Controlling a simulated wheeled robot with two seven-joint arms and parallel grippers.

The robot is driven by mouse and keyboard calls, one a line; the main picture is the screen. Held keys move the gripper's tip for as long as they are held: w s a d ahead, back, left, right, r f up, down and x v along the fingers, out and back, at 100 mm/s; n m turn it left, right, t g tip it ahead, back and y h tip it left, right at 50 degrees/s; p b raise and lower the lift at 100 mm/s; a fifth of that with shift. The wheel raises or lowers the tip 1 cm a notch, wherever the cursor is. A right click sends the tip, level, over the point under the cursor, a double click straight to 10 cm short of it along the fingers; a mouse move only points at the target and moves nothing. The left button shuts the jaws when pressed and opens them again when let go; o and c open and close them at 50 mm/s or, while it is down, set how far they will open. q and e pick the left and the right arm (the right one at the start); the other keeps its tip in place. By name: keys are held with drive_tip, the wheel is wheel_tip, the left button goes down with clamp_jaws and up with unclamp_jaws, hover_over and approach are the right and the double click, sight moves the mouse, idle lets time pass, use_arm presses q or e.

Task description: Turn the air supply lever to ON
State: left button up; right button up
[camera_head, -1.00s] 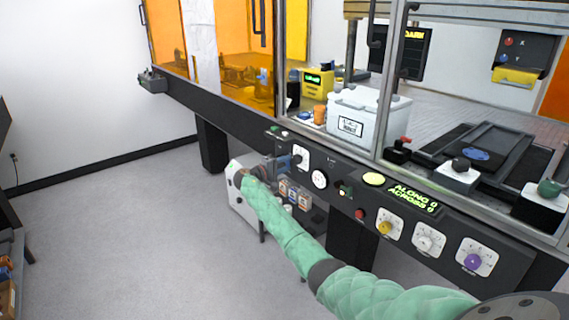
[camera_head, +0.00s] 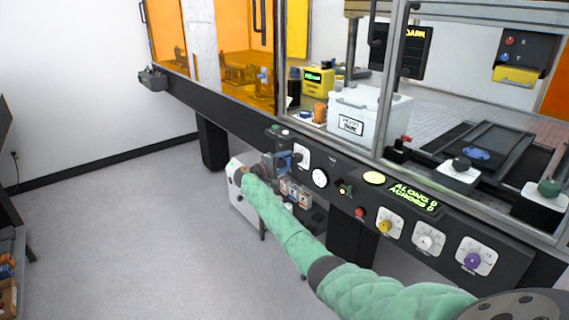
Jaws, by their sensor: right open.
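The control panel on the front of the bench carries a white plate (camera_head: 302,153) with a small dark handle at its left end, beside a round gauge (camera_head: 320,178). This looks like the air supply lever, but its label is too small to read. My right arm, in a green padded sleeve, reaches up from the lower right. My right gripper (camera_head: 281,163) is open, small and dark at the left side of that plate. It partly covers the handle, and I cannot tell whether it touches it or which way the handle points. My left gripper is out of view.
Farther right on the panel are a red button (camera_head: 360,212), a green display (camera_head: 413,198) and yellow, white and purple knobs. A light grey box unit (camera_head: 243,205) stands under the bench behind my arm. Clear floor (camera_head: 130,230) lies to the left.

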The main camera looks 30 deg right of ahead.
drive_tip(key=shift+a, duration=0.15)
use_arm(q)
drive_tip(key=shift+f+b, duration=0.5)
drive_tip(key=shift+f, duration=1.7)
use_arm(e)
drive_tip(key=a, duration=0.7)
drive_tip(key=shift+s+a, duration=0.25)
drive_tip(key=shift+s, duration=0.05)
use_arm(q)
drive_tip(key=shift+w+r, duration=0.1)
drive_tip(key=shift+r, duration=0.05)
